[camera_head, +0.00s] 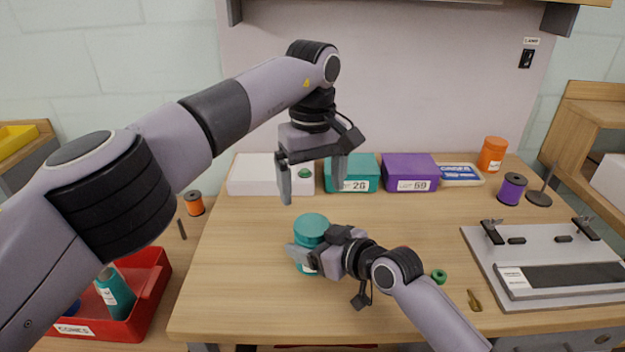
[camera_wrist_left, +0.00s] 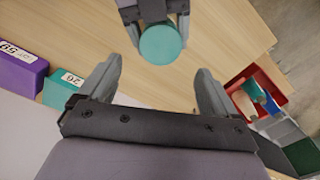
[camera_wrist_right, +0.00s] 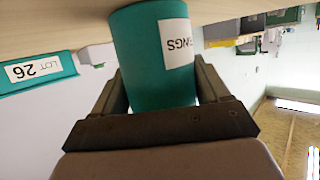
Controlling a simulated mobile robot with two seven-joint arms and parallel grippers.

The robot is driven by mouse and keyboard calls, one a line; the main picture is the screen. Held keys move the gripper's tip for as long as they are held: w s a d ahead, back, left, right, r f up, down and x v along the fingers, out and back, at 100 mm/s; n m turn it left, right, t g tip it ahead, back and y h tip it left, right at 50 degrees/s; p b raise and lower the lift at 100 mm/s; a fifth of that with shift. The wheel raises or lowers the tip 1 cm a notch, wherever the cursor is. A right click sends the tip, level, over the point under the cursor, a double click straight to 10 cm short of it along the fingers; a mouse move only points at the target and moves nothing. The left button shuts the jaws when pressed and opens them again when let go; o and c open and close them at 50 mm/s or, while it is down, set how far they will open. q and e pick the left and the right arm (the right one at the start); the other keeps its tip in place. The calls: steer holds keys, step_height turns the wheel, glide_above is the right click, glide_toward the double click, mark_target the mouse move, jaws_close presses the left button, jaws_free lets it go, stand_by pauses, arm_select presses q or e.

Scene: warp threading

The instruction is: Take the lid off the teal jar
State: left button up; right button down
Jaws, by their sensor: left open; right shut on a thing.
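The teal jar (camera_head: 311,228) stands upright on the wooden table, with its lid (camera_wrist_left: 162,44) on top. My right gripper (camera_head: 303,258) is shut around the jar's body from the side. In the right wrist view the jar (camera_wrist_right: 150,60) sits between the two fingers, and part of its white label shows. My left gripper (camera_head: 313,190) is open and empty, pointing down above and a little behind the jar. In the left wrist view its two spread fingers (camera_wrist_left: 160,85) have nothing between them, and the lid lies beyond them.
A teal box (camera_head: 352,180), a purple box (camera_head: 410,172) and a white box (camera_head: 255,174) line the back of the table. An orange jar (camera_head: 492,154) and a purple spool (camera_head: 511,189) stand back right. A grey board (camera_head: 490,262) lies at right. The table left of the jar is clear.

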mark_target(313, 224)
arm_select(q)
steer(key=shift+f+m, duration=0.25)
steer(key=shift+m, duration=0.05)
step_height(313, 224, down, 7)
steer(key=shift+f, duration=0.2)
steer(key=c, duration=1.1)
steer(key=n, duration=1.3)
steer(key=shift+r+n, duration=0.1)
steer(key=shift+n, duration=0.3)
steer(key=o, duration=1.2)
steer(key=shift+d, duration=0.1)
